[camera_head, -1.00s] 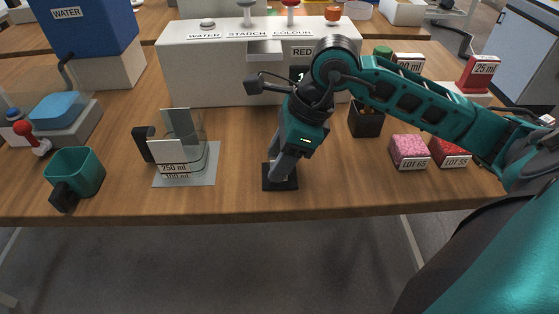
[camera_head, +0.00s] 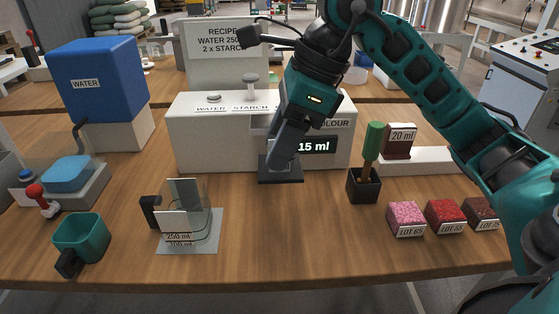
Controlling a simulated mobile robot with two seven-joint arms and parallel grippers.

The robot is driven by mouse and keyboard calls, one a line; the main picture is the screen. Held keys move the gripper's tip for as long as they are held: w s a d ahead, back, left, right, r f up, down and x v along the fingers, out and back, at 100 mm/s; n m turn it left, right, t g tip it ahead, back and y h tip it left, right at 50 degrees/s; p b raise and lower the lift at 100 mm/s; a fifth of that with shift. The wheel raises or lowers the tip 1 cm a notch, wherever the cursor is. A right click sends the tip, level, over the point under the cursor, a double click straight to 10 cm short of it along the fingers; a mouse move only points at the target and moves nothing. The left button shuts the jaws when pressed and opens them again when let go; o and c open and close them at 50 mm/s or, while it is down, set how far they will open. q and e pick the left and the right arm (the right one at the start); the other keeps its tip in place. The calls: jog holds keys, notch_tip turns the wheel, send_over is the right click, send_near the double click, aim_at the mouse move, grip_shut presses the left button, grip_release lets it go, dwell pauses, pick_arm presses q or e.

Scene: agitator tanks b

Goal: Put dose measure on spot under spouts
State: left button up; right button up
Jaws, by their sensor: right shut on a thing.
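My right gripper (camera_head: 279,164) reaches down from the upper right and is shut on a dark, square-based piece (camera_head: 293,176), which I take to be the dose measure. The fingers hide most of it. It is close to the front foot of the white dispenser (camera_head: 215,145), in the area below its spouts. The gripper covers the spouts and the spot, so I cannot tell whether the piece touches the table or rests on the spot. My left gripper is not in view.
A clear 250 ml vessel (camera_head: 183,222) and a teal cup (camera_head: 82,237) stand at front left. A dark holder (camera_head: 363,187) with a green-handled tool stands right of the gripper, near several labelled blocks (camera_head: 407,218). The table's front middle is clear.

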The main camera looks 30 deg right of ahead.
jog(key=shift+r, duration=0.6)
jog(key=shift+w+a+f+n+g, duration=0.25)
jog(key=shift+f+n+g, duration=0.2)
jog(key=shift+n, duration=0.45)
jog(key=w+a+f+n+g+h, duration=0.1)
jog(key=w+f+n+g+h, duration=0.1)
jog(key=f+n, duration=0.4)
jog(key=w+a+f+n+g+h+p, duration=0.1)
jog(key=f+n+g, duration=0.3)
jog(key=n, duration=1.2)
jog(key=shift+w+a+f+n+h, duration=0.4)
jog(key=shift+a+f, duration=0.4)
jog(key=shift+f, duration=0.95)
